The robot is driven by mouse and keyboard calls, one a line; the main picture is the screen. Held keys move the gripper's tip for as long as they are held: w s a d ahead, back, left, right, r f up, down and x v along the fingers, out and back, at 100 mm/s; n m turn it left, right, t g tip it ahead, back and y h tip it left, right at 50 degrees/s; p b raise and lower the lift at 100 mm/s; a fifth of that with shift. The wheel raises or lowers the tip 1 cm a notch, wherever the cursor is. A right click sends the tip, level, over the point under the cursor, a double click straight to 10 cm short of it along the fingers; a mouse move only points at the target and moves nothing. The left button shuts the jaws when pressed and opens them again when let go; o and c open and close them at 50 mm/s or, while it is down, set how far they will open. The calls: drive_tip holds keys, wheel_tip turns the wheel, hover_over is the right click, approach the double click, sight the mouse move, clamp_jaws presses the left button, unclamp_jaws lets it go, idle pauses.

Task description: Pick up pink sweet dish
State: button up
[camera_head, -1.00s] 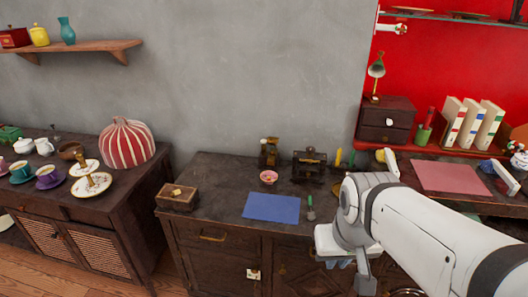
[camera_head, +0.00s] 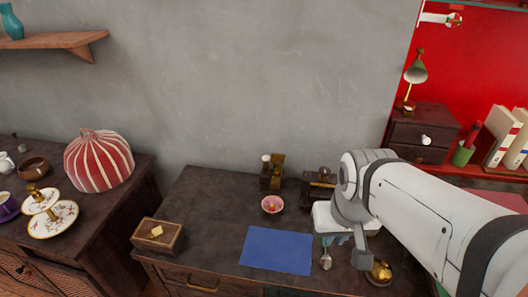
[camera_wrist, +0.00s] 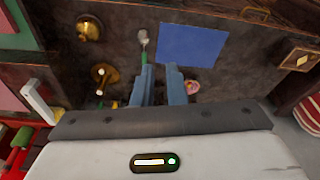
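The pink sweet dish (camera_head: 272,204) is a small round bowl with something yellowish in it. It stands on the dark wooden cabinet top (camera_head: 215,215), behind the blue mat (camera_head: 277,250). My gripper (camera_head: 335,241) is right of the dish in the head view, mostly hidden behind my wrist. In the wrist view my gripper (camera_wrist: 160,68) shows two blue fingers with a gap between them and nothing held. The dish also shows in the wrist view (camera_wrist: 193,87), just right of the right finger and partly hidden by it.
A spoon-like tool with a green handle (camera_wrist: 144,40) lies beside the mat. A small brass-and-dark device (camera_head: 272,171) stands behind the dish, and a dark machine (camera_head: 318,185) stands to its right. A wooden box (camera_head: 158,236) sits at the left edge.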

drive_tip(key=shift+w+d, duration=0.1)
drive_tip(key=shift+w, duration=0.05)
drive_tip(key=n+t+h+b, duration=0.3)
drive_tip(key=n+b, duration=0.1)
drive_tip(key=b, duration=0.8)
approach(264, 208)
drive_tip(key=f, duration=0.1)
drive_tip(key=x, duration=0.7)
drive_tip(key=shift+w+d+f, duration=0.1)
drive_tip(key=shift+w+f, duration=0.1)
drive_tip(key=shift+w, duration=0.15)
drive_tip(key=shift+c, duration=0.3)
